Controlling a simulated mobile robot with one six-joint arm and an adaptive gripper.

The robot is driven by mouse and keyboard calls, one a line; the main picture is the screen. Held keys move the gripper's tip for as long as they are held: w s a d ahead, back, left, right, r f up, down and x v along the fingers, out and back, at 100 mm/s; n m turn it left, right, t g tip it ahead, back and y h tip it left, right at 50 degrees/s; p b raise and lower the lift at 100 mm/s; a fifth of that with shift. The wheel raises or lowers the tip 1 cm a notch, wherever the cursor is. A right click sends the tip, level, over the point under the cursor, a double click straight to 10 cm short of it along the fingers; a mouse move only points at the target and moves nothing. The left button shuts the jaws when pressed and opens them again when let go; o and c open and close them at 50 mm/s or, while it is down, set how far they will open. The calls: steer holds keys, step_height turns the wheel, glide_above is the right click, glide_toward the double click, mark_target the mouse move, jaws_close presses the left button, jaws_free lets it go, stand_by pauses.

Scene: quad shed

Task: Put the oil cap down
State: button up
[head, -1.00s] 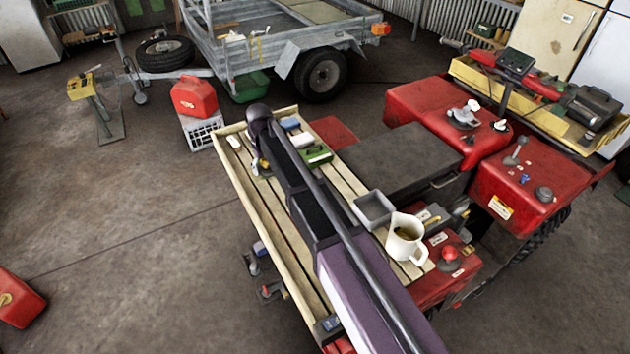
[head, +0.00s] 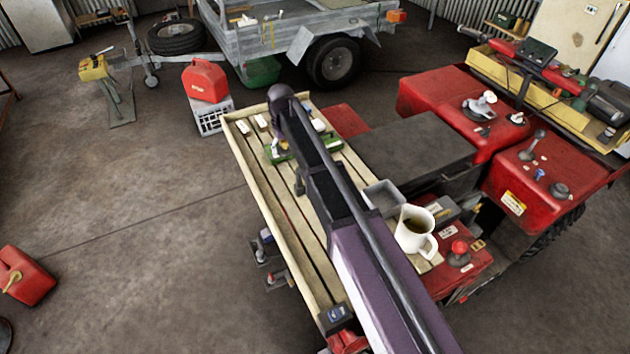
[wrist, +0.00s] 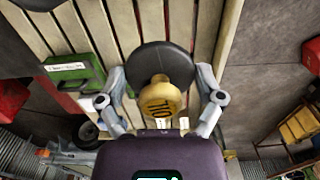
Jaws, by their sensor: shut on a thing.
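The oil cap (wrist: 160,104) shows in the wrist view as a yellow knob marked OIL on a wide black disc. My gripper (wrist: 160,72) is shut on it, with one grey finger on each side of the disc. The cap is in front of the slatted wooden rack (wrist: 226,30); I cannot tell whether it touches the slats. In the head view the rack (head: 250,170) lies on the red quad, and my arm crosses above it. My arm hides most of the gripper and cap there.
A green box (head: 331,143) lies on the rack beside my arm, with small white items at the far end. A grey tray (head: 383,197) and a white jug (head: 415,230) stand at the near right. Left slats are bare.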

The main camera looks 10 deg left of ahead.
steer(key=w+d+f+m+b, duration=0.2)
steer(key=w+d+f+b, duration=0.1)
steer(key=w+d, duration=0.3)
steer(key=shift+d+f, duration=0.6)
steer(key=shift+d, duration=0.05)
steer(key=shift+w+f+b, duration=0.1)
steer(key=shift+f+b, duration=0.05)
steer(key=shift+b, duration=0.25)
step_height(320, 180, down, 6)
steer(key=b, duration=0.6)
steer(key=shift+f+b, duration=1.9)
